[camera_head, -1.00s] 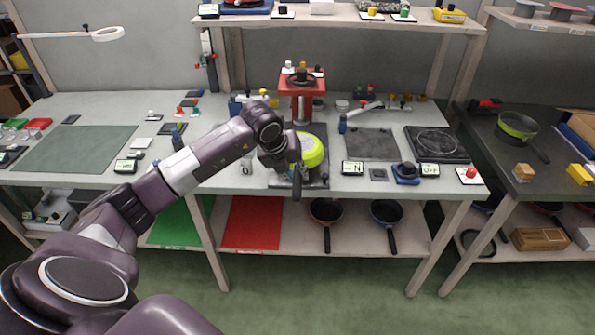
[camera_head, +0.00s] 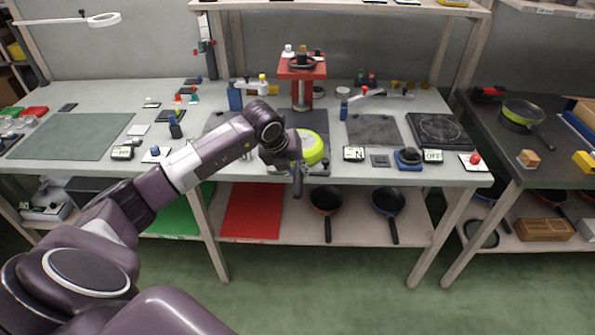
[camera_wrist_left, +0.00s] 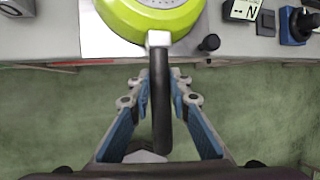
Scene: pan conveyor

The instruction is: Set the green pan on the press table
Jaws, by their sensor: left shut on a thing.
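In the left wrist view the handle (camera_wrist_left: 161,100) lies between my blue-padded fingers (camera_wrist_left: 160,112), and the pan's green rim (camera_wrist_left: 188,18) is at the top. My arm hides the pan's left side. I cannot tell whether the pan touches the plate. My right gripper is not in view.
An N sign (camera_head: 354,153), a dark joystick (camera_head: 408,157) and a hotplate (camera_head: 440,131) stand right of the pan. A blue bottle (camera_head: 235,97) stands behind my arm. Another green pan (camera_head: 520,112) is on the dark right table. Red (camera_head: 326,201) and blue (camera_head: 388,202) pans lie on the lower shelf.

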